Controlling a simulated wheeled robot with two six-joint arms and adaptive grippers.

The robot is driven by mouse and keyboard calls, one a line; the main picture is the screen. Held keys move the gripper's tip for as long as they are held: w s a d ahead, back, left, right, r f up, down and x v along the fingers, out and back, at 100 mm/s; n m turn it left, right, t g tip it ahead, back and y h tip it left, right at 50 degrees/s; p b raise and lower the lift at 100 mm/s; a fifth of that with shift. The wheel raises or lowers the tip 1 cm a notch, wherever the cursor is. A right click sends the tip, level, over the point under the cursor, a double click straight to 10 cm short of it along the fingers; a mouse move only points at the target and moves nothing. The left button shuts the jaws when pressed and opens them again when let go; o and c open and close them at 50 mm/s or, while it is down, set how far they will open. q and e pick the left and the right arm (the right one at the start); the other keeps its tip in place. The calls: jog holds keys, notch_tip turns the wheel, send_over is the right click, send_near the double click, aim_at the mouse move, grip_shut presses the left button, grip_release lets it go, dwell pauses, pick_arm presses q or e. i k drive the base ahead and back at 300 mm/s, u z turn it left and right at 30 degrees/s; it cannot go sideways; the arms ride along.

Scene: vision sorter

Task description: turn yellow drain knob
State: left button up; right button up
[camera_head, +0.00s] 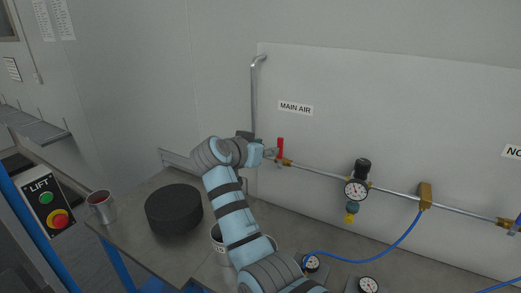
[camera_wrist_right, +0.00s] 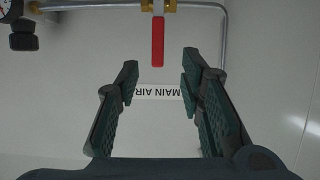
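My right gripper (camera_head: 270,153) is well to the left of the knob, close to the red valve handle (camera_head: 280,148), which stands upright. In the right wrist view my right gripper (camera_wrist_right: 158,80) is open and empty, with the red handle (camera_wrist_right: 158,42) just beyond the fingertips, between their lines. The yellow knob is not clearly seen in that view. My left gripper is not in view.
The MAIN AIR sign (camera_head: 296,108) is on the wall panel above the valve. A blue hose (camera_head: 385,248) curves down from a brass block (camera_head: 425,195). A black round object (camera_head: 174,208) and a metal cup (camera_head: 101,206) stand on the bench at left.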

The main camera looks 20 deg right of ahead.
aim_at(350, 218)
jog(key=k, duration=1)
